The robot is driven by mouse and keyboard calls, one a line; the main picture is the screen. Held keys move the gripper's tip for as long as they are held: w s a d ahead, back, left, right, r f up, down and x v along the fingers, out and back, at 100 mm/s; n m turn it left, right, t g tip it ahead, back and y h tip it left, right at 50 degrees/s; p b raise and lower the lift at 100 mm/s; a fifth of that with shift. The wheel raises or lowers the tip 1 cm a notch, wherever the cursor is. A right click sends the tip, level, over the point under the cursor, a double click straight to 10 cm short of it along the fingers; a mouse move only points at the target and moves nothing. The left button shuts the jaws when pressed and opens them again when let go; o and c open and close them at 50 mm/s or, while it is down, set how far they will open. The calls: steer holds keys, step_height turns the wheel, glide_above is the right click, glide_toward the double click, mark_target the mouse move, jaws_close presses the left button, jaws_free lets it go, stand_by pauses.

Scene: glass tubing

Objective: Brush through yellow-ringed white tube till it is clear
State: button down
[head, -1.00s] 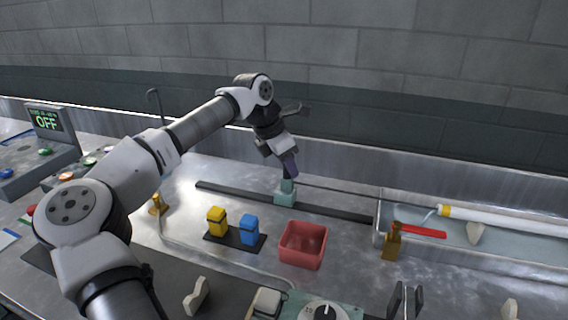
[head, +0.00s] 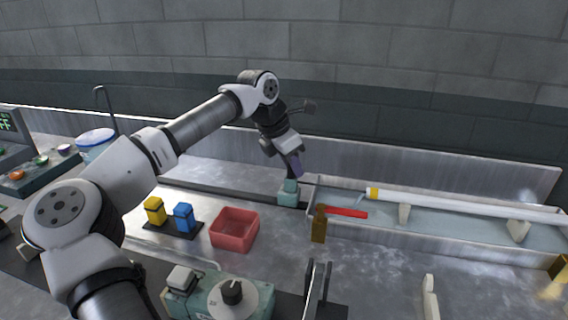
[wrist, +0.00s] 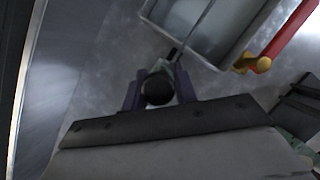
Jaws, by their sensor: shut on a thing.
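The white tube (head: 460,204) with a yellow ring (head: 374,193) near its left end lies along a shallow metal trough (head: 440,236), on pale supports. My gripper (head: 295,172) is left of the tube, beside the trough's left end. It is shut on the dark round knob (wrist: 157,88) of a teal carriage (head: 288,193); its purple fingers stand on both sides of the knob in the wrist view. A thin rod (wrist: 196,28) runs from the carriage over the trough towards the tube. I cannot see a brush head or the tube's inside.
A red tray (head: 234,229), a yellow block (head: 154,210) and a blue block (head: 184,216) sit in front of the carriage. A brass post with a red lever (head: 346,212) stands at the trough's front left. A dial box (head: 232,297) is nearer.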

steer(key=shift+s+d, duration=0.2)
steer(key=shift+d, duration=0.35)
steer(key=shift+s+d, duration=0.15)
steer(key=shift+d, duration=0.35)
steer(key=c, duration=1.3)
jaws_free()
steer(key=b+v, duration=0.1)
steer(key=v, duration=1.3)
steer(key=shift+s+f, duration=0.1)
